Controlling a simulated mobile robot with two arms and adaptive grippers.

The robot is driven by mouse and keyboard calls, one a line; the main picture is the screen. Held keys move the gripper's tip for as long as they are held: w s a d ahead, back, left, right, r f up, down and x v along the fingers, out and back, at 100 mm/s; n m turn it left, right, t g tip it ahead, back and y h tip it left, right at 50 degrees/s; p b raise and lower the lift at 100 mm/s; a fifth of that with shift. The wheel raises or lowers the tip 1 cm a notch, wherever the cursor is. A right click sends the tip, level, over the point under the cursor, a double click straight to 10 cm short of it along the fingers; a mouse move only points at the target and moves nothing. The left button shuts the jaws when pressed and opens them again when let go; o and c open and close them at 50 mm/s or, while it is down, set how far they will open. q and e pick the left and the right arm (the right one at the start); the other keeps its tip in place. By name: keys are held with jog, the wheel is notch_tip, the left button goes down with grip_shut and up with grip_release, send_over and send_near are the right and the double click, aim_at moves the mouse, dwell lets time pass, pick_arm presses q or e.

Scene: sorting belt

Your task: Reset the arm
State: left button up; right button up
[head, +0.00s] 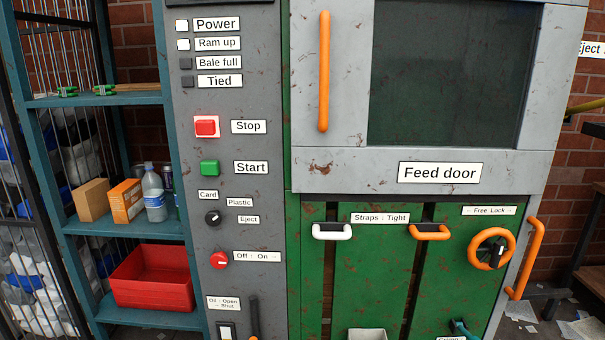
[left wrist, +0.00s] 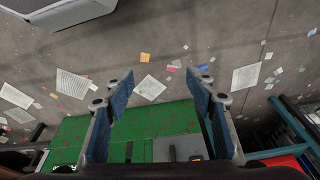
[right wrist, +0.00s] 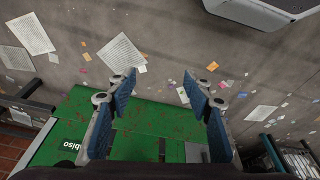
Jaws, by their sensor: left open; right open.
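My left gripper (left wrist: 162,100) shows in the left wrist view with its two blue-padded fingers apart and nothing between them. My right gripper (right wrist: 162,98) shows in the right wrist view, also with its fingers apart and empty. Neither gripper nor arm shows in the head view. Beyond both grippers lie the green machine body (left wrist: 80,135) and a grey floor; the green body also shows in the right wrist view (right wrist: 140,125). Neither gripper appears to touch anything.
The baler's feed door (head: 340,170) has an orange handle (head: 323,70). Its grey control panel (head: 255,210) carries a red Stop button (head: 205,127) and a green Start button (head: 209,168). A shelf at left holds a red bin (head: 152,290), boxes and bottles. Papers litter the floor.

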pick_arm(q)
jog(key=s+a+f+g+p, duration=0.1)
jog(key=s+f+p, duration=0.5)
jog(key=s+f, duration=0.2)
jog(key=s+a+f+g+p, duration=0.1)
jog(key=s+f+p, duration=0.5)
jog(key=s, duration=0.6)
jog(key=shift+s+a+f, duration=0.2)
jog(key=shift+a+f, duration=0.5)
jog(key=shift+f, duration=0.2)
pick_arm(e)
jog(key=s+d+f+g, duration=0.1)
jog(key=s+f, duration=0.7)
jog(key=s, duration=0.2)
jog(key=s+d+f+g, duration=0.1)
jog(key=s+d+f, duration=0.1)
jog(key=s+f, duration=0.5)
jog(key=s, duration=0.3)
jog(key=shift+s+d+f, duration=0.2)
jog(key=shift+s+f, duration=0.05)
jog(key=shift+f, duration=0.15)
